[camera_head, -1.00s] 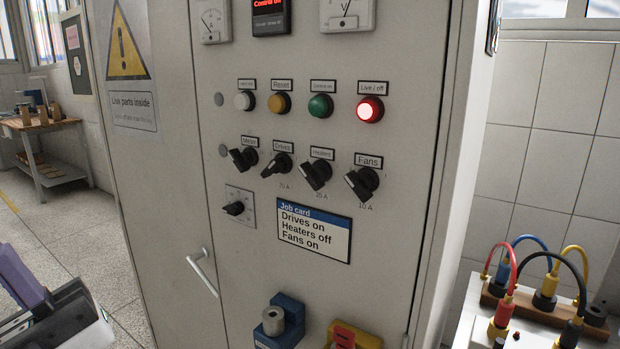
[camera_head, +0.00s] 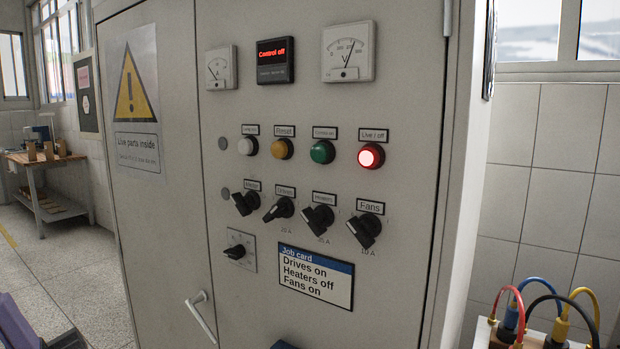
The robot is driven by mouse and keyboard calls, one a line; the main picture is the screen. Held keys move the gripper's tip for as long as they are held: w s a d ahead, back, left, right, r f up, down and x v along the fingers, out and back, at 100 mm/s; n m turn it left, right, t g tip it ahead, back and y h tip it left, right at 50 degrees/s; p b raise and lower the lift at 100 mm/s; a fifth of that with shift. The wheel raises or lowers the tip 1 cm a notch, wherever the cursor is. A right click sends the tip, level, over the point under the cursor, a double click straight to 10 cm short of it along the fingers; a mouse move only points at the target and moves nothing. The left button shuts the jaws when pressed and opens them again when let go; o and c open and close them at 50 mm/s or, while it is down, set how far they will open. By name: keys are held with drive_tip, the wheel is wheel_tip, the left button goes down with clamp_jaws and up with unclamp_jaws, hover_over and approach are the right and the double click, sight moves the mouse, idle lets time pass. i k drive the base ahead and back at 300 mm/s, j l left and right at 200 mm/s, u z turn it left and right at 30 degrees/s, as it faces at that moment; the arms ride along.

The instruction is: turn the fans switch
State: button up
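The fans switch (camera_head: 365,230) is a black rotary knob at the right end of a row of knobs on the grey cabinet door. Its label "Fans" (camera_head: 370,207) is above it and "10 A" is printed below. Its handle looks slanted from upper left to lower right, like the heaters switch (camera_head: 318,219) beside it. The drives switch (camera_head: 279,209) is slanted the other way. The job card (camera_head: 315,278) below reads Drives on, Heaters off, Fans on. My gripper is not seen near the switches, and nothing touches the fans switch.
A red lamp (camera_head: 371,157) is lit above the fans switch. A display (camera_head: 275,60) reads "Control off". A door handle (camera_head: 201,316) sticks out at lower left. Coloured cables (camera_head: 560,310) stand at lower right. The space before the switches looks clear.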

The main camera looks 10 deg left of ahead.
sight(363, 230)
drive_tip(key=k+j+u, duration=0.25)
drive_tip(key=u, duration=0.25)
drive_tip(key=k+j+u, duration=0.25)
drive_tip(key=u, duration=0.25)
drive_tip(key=j, duration=0.1)
